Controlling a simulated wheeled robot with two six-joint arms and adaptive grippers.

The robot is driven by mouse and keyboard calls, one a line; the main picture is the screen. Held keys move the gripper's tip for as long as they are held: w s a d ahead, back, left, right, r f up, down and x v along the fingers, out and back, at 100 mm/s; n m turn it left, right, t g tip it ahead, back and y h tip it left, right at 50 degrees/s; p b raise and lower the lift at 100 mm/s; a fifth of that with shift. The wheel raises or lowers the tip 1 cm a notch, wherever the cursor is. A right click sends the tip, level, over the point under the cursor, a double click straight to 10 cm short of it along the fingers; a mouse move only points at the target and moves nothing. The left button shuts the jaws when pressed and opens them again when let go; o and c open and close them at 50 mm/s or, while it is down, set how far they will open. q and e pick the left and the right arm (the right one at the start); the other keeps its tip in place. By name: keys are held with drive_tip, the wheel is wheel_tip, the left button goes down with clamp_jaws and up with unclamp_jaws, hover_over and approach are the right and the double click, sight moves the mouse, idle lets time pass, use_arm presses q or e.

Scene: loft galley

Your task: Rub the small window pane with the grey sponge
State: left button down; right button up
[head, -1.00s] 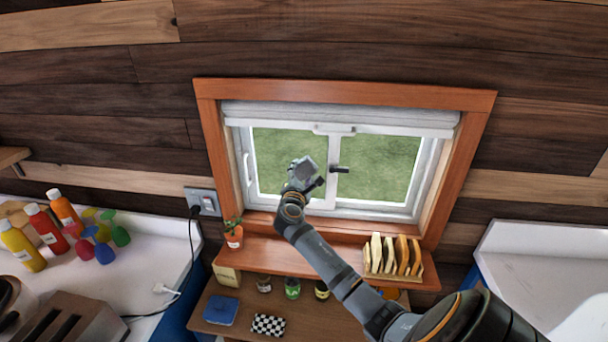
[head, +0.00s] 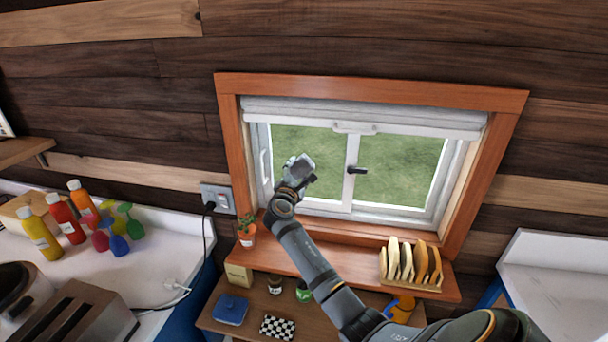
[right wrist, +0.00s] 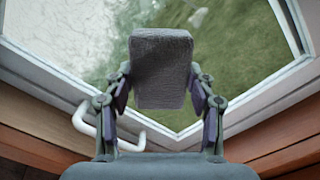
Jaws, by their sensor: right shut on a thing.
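The grey sponge (head: 300,166) is held in my right gripper (head: 297,179), in front of the left pane (head: 325,145) of the small white-framed window. In the right wrist view the fingers of the gripper (right wrist: 160,92) are shut on both sides of the sponge (right wrist: 160,60), which sticks out toward the glass. Whether it touches the glass I cannot tell. In that view the pane (right wrist: 245,60) has a pale whitish patch at its upper left. The sponge hides part of the glass. My left gripper is not in view.
A white handle (right wrist: 108,128) stands out from the frame near the gripper. A dark latch (head: 357,170) sits on the middle bar. Below, the sill shelf holds a potted plant (head: 246,231) and a rack of bread-like slices (head: 412,265). Several bottles stand at left.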

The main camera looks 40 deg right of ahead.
drive_tip(key=w+a+b, duration=0.2)
drive_tip(key=shift+w+a+r, duration=0.1)
drive_tip(key=shift+w, duration=0.2)
drive_tip(key=p+v, duration=0.2)
drive_tip(key=v, duration=0.4)
idle(0.4)
